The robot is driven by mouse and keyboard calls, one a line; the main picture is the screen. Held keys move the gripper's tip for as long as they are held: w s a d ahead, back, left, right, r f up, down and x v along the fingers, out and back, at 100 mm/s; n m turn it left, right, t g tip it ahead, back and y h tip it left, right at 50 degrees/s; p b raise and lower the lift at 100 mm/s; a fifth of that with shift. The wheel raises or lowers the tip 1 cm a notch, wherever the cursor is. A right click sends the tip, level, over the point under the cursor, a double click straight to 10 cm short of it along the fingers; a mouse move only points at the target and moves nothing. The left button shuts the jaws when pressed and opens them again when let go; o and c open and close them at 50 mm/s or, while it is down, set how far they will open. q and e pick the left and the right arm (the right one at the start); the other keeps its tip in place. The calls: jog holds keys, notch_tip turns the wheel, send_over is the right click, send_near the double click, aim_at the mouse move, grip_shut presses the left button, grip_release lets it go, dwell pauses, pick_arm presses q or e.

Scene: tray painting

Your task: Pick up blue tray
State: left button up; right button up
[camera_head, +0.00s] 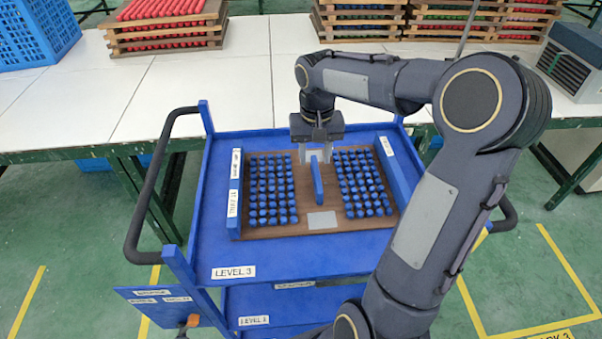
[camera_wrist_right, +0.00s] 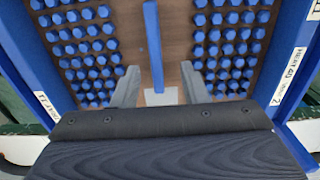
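The blue tray (camera_head: 322,221) is a brown board with rows of blue pegs on both sides and an upright blue handle (camera_head: 318,184) along its middle. It lies on the top shelf of a blue cart. My right gripper (camera_head: 317,157) points down at the far end of the handle. In the right wrist view its fingers (camera_wrist_right: 158,88) are open and spread, one on each side of the handle (camera_wrist_right: 153,45), with gaps between. I cannot tell how far down the fingers reach. My left gripper is out of view.
The blue cart (camera_head: 300,259) has raised side rails, black side handles and lower shelves. Behind it a white table (camera_head: 245,85) carries wooden trays of red pegs (camera_head: 165,28), more stacked trays at the right, a blue crate (camera_head: 35,35) and a grey box (camera_head: 577,60).

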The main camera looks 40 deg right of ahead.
aim_at(317, 173)
jog(key=f, duration=0.6)
jog(key=shift+s+d+f, duration=0.15)
jog(key=shift+d+f, duration=0.15)
jog(key=shift+f, duration=0.1)
grip_shut()
jog(key=shift+r, duration=0.15)
dwell(0.9)
